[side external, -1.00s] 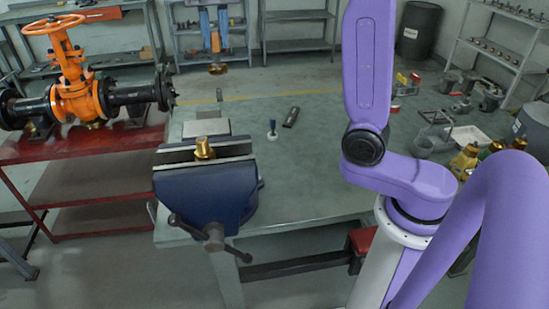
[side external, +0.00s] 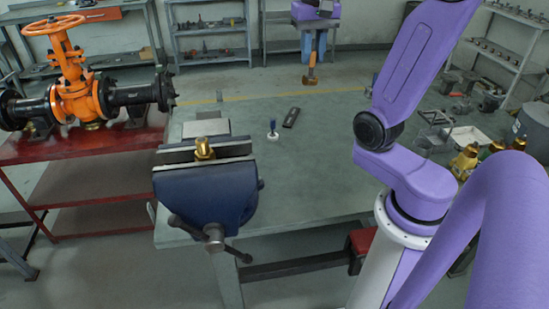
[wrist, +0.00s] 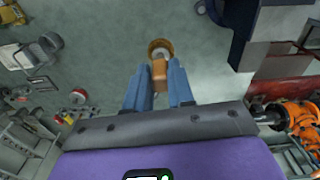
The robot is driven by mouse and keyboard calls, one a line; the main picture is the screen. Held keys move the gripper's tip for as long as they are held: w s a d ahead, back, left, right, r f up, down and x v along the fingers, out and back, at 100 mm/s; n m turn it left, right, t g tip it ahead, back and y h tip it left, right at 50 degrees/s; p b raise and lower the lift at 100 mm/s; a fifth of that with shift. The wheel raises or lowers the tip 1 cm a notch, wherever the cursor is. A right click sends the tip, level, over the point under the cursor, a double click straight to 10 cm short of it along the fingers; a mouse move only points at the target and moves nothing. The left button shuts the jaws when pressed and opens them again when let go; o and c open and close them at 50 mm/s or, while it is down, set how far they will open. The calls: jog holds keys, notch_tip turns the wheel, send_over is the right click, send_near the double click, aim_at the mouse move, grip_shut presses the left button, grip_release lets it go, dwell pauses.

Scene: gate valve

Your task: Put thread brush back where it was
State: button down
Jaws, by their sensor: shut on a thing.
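The thread brush (side external: 311,76) has a wooden handle and a round, brassy brush end, and hangs below my gripper (side external: 313,48) over the far part of the workbench. In the wrist view the brush (wrist: 160,50) points away between the two blue fingers of my gripper (wrist: 159,78), which are shut on its handle. The brush end is free and looks clear of the bench top. Part of the handle is hidden between the fingers.
A blue vise (side external: 205,185) holds a brass fitting (side external: 204,148). A small blue-handled tool (side external: 273,129) and a dark flat object (side external: 291,117) lie mid-bench. Brass parts (side external: 465,160) and a tray (side external: 468,137) crowd the right side. The bench middle is mostly clear.

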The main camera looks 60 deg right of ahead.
notch_tip(320, 180, down, 19)
jog(key=shift+w+d+f, duration=0.75)
jog(key=shift+w+f, duration=1.5)
jog(key=shift+w+d+f, duration=0.75)
jog(key=shift+w+f, duration=1.45)
jog(key=shift+f, duration=0.05)
jog(key=shift+w+d+f, duration=0.75)
jog(key=shift+w+f, duration=1.5)
jog(key=shift+f, duration=0.1)
jog(key=c, duration=1)
grip_release()
